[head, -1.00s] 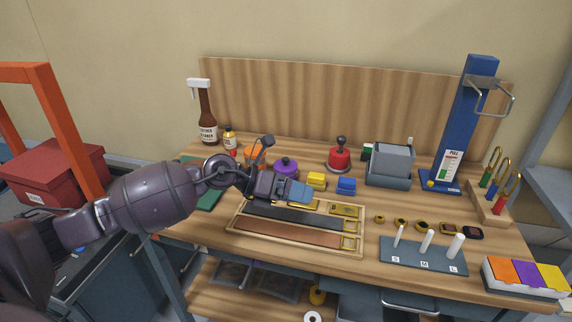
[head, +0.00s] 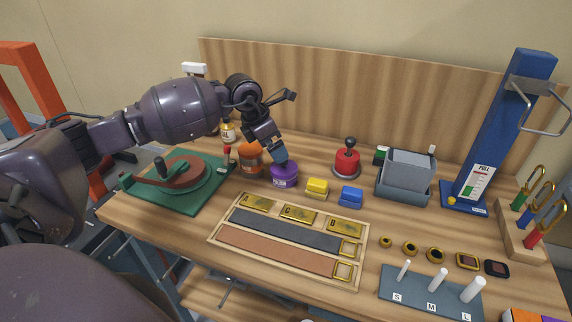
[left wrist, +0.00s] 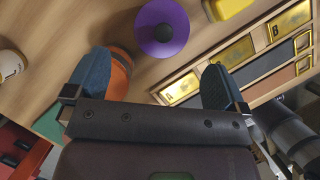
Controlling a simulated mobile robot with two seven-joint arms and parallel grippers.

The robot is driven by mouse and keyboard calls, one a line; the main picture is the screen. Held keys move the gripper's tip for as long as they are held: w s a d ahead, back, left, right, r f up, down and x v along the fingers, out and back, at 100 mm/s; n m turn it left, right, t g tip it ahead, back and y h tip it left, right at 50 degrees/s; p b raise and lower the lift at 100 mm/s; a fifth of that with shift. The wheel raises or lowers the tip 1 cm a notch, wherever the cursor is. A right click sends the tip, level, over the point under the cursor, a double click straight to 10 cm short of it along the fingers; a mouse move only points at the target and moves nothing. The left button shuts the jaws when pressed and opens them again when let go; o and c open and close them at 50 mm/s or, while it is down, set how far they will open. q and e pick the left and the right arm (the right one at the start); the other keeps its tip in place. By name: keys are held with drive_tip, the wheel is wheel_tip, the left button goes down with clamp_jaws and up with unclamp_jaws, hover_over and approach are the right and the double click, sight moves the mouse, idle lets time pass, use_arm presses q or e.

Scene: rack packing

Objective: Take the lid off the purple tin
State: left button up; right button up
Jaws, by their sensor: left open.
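The purple tin (head: 284,177) stands upright on the bench, next to an orange tin (head: 250,160). In the left wrist view its round purple lid (left wrist: 162,27) with a dark knob shows from above, beyond the fingertips. My left gripper (head: 277,151) is just above and behind the tin in the head view, and a blue finger hides part of the lid there. In the left wrist view the two blue fingers (left wrist: 155,75) are wide apart with nothing between them. My right gripper is not in view.
A yellow block (head: 317,187) and a blue block (head: 350,196) lie right of the tin. A wooden tray (head: 215,235) with strips lies in front. A green board (head: 150,200) with a disc is at left; a red bell-like object (head: 347,160) stands behind right.

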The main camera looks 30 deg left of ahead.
sight(284, 165)
use_arm(q)
drive_tip(key=shift+x, duration=1)
drive_tip(key=shift+w+d+f, duration=0.15)
drive_tip(key=shift+f, duration=0.2)
drive_tip(key=x, duration=0.4)
drive_tip(key=shift+w+d+f, duration=0.15)
drive_tip(key=shift+d+f, duration=0.1)
drive_tip(key=shift+f, duration=0.05)
drive_tip(key=c, duration=0.8)
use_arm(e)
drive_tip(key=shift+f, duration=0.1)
